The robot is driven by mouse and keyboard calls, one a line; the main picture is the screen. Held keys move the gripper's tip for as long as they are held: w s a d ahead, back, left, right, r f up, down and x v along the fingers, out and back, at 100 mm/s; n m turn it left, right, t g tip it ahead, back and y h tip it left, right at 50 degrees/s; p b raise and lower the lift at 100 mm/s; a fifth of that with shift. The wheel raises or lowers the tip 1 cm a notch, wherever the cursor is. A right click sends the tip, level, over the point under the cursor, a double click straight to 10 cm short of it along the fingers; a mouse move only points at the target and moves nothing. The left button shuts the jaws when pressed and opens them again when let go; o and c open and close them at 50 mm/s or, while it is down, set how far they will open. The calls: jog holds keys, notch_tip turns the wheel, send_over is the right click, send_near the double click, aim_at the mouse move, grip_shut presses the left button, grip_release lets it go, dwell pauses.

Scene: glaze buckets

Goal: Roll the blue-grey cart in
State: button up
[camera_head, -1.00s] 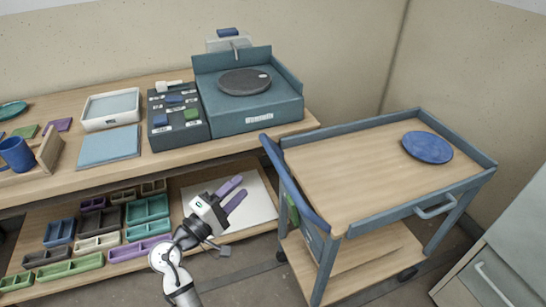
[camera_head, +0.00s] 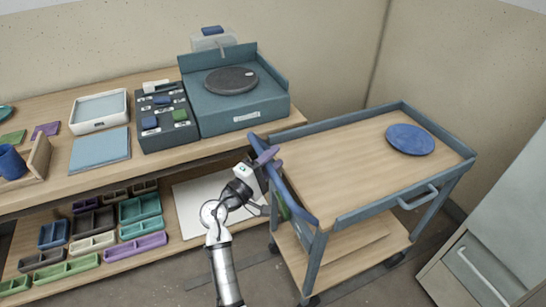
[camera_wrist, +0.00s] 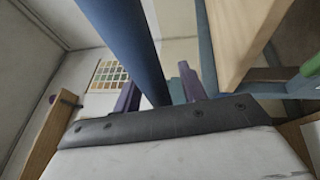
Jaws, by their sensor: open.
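The blue-grey cart (camera_head: 400,190) stands to the right of the workbench, with a wooden top and a lower wooden shelf. Its blue push handle (camera_head: 288,190) runs along its left end, and shows in the wrist view as a thick blue bar (camera_wrist: 125,40). My gripper (camera_head: 266,157) is at this handle, partly hidden by it. In the wrist view my gripper (camera_wrist: 158,88) is open, with the bar passing between its two purple fingers. I cannot tell whether either finger touches the bar. A dark blue round plate (camera_head: 410,139) lies on the cart's top.
The workbench (camera_head: 100,178) carries a blue-grey wheel unit (camera_head: 240,110) and a dark switch box (camera_head: 165,133). Several coloured trays lie on its lower shelf. A grey cabinet (camera_head: 490,250) stands close at the cart's right. Bare floor shows left of the cart.

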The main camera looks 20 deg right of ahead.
jog(key=shift+d, duration=0.1)
jog(key=shift+c, duration=0.3)
grip_shut()
